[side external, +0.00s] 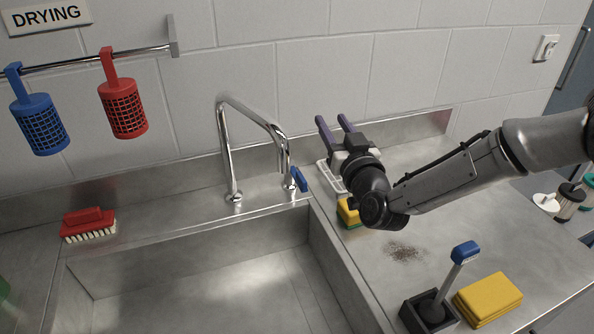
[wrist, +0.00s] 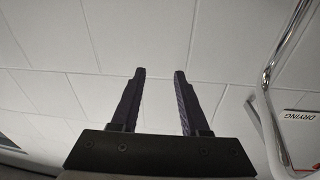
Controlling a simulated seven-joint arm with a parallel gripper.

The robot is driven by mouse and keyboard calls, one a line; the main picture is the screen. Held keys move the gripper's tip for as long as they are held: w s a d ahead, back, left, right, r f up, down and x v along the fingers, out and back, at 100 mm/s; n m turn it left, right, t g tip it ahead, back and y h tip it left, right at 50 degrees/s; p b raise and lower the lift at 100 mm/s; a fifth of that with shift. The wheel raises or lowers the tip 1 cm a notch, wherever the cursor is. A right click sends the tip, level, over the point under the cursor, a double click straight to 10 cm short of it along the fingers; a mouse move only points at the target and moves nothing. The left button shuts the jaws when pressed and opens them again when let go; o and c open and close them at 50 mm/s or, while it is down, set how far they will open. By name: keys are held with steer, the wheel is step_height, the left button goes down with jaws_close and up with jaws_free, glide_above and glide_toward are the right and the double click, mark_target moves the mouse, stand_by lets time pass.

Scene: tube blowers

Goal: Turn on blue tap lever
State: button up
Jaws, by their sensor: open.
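The blue tap lever (side external: 299,180) sits at the right foot of the chrome tap (side external: 232,150), on the back ledge of the sink. My gripper (side external: 333,124) is open and empty, to the right of the lever and above it, with its purple fingers pointing up toward the tiled wall. In the wrist view my gripper (wrist: 160,72) shows two spread dark fingers with only wall tiles between them. Part of the chrome tap (wrist: 268,90) shows at the right of the wrist view; the blue lever is not visible there.
The steel sink basin (side external: 220,290) lies left of my arm. A yellow sponge (side external: 347,213) is partly hidden below my wrist. A blue-topped brush (side external: 464,252) in a black holder and a yellow sponge stack (side external: 488,298) stand at front right. Red and blue baskets hang on the wall rail (side external: 70,62).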

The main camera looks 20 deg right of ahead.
steer(key=s+a+f+n+y, duration=0.2)
steer(key=a+f, duration=0.4)
steer(key=f, duration=0.1)
glide_toward(299, 173)
steer(key=shift+g, duration=0.4)
steer(key=w, duration=0.4)
steer(key=shift+f, duration=0.3)
steer(key=w, duration=0.6)
steer(key=shift+r, duration=0.2)
steer(key=shift+w, duration=0.85)
jaws_close()
